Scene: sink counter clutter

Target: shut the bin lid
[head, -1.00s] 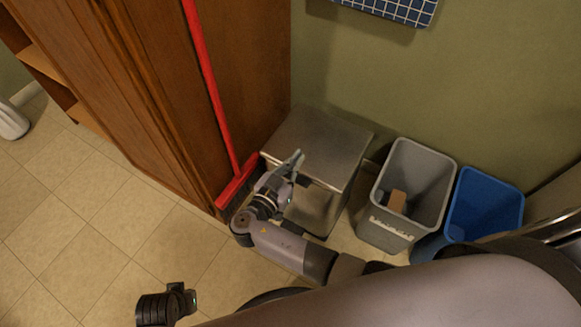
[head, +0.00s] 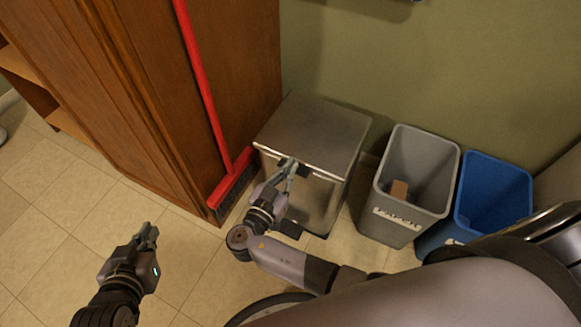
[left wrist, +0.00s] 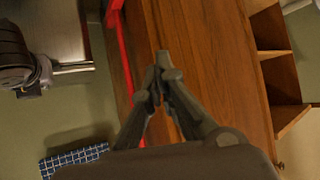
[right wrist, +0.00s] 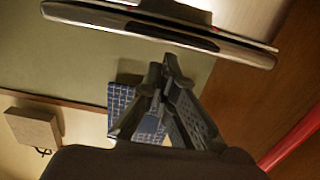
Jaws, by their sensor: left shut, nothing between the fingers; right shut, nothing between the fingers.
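The metal bin (head: 318,205) stands against the wall beside the cabinet. Its square steel lid (head: 315,125) lies flat or nearly flat on top; I cannot tell whether a small gap is left at the front. My right gripper (head: 288,165) is shut and empty, with its tips at the lid's front edge in the head view; I cannot tell whether they touch. In the right wrist view, a metal edge, likely the lid's, crosses the top beyond the shut fingers (right wrist: 162,85). My left gripper (head: 150,234) is shut and empty over the floor, left of the bin.
A red broom (head: 205,85) leans on the wooden cabinet (head: 140,100), close to the bin's left side. A grey paper bin (head: 400,215) and a blue bin (head: 492,190) stand to the right. The tiled floor at left is clear.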

